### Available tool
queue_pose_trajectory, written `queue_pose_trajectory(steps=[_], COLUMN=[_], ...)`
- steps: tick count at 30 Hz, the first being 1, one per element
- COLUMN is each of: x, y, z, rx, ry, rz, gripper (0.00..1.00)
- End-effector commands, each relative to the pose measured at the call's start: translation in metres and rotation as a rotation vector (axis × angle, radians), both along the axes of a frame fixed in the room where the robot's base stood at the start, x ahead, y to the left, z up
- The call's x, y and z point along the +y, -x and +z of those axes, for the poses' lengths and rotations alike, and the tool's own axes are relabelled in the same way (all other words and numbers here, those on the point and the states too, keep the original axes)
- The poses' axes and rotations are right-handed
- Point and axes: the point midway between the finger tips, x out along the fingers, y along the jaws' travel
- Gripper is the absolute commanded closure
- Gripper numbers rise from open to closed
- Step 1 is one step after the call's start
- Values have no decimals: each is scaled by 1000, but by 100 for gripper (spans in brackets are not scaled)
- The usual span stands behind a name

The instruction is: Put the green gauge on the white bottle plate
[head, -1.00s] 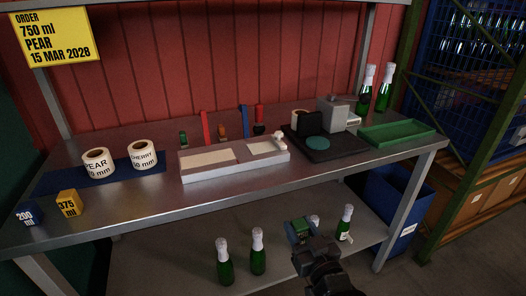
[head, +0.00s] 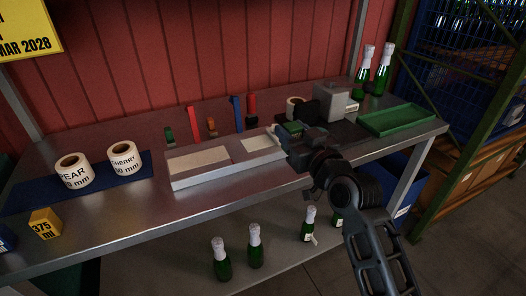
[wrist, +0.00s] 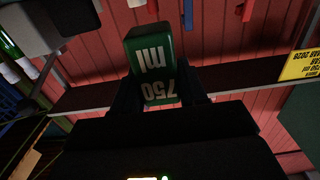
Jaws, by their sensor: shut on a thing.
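The green gauge, a block marked 750 ml (wrist: 154,62), is held between my gripper's fingers (wrist: 160,100) in the wrist view. That base (head: 215,176) carries a cream panel at left (head: 198,160) and a smaller white panel at right (head: 257,144). I cannot tell for sure which is the bottle plate. Both panels look bare. My gripper hides part of the black device behind it.
A yellow 375 ml block (head: 45,223) and label rolls (head: 74,172) stand at left. Several coloured holders line the back. A green tray (head: 390,120) and two bottles (head: 372,72) are at right. More bottles (head: 222,260) stand on the lower shelf.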

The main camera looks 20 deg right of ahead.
Motion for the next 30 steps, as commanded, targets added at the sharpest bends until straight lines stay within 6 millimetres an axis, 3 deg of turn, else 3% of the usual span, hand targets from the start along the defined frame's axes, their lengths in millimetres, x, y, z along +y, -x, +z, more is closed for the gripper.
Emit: queue_pose_trajectory(steps=[6,11,14,22,30], x=[38,52,54,54,53], y=[-24,-33,-35,-35,-35], z=[-24,-35,-40,-75,-78], rx=[2,0,0,1,-2], ry=[0,0,0,-1,0], rz=[5,2,1,1,0], gripper=[88,88,88,88,88])
